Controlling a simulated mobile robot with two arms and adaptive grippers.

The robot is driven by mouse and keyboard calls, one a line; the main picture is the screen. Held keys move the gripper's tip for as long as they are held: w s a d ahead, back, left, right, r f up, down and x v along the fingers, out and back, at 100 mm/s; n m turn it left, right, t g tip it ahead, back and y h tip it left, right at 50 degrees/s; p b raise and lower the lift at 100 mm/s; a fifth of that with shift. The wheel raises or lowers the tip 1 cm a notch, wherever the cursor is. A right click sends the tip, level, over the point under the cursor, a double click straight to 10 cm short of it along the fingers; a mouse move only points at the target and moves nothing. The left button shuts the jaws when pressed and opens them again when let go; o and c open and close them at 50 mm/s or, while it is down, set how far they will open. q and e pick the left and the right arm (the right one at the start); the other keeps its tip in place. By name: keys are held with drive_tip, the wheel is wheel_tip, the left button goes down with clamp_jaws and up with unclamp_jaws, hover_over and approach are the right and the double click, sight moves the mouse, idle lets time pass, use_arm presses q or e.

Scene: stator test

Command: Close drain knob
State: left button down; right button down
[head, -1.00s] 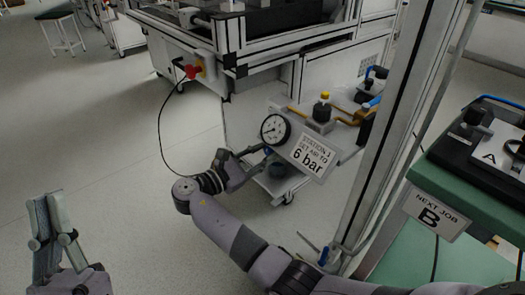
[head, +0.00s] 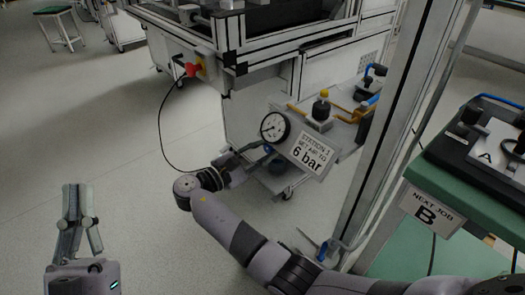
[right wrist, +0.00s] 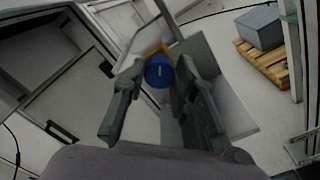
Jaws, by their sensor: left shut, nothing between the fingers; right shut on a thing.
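The blue knob (right wrist: 159,72) shows in the right wrist view, with a small pale mark on its face. My right gripper (right wrist: 160,66) has one finger on each side of it and is shut on it. In the head view my right gripper (head: 250,158) reaches in just below the pressure gauge (head: 275,127); the knob is hard to make out there. A dark blue round part (head: 277,166) sits below the gauge. My left gripper (head: 76,190) is shut and empty, raised at the lower left, far from the knob.
A sign reading 6 bar (head: 312,153) hangs right of the gauge. A white upright post (head: 382,140) stands right of my right arm. A green bench (head: 480,205) is at the right. The floor (head: 110,150) around my left gripper is clear.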

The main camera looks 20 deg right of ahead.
drive_tip(key=c, duration=1.3)
unclamp_jaws()
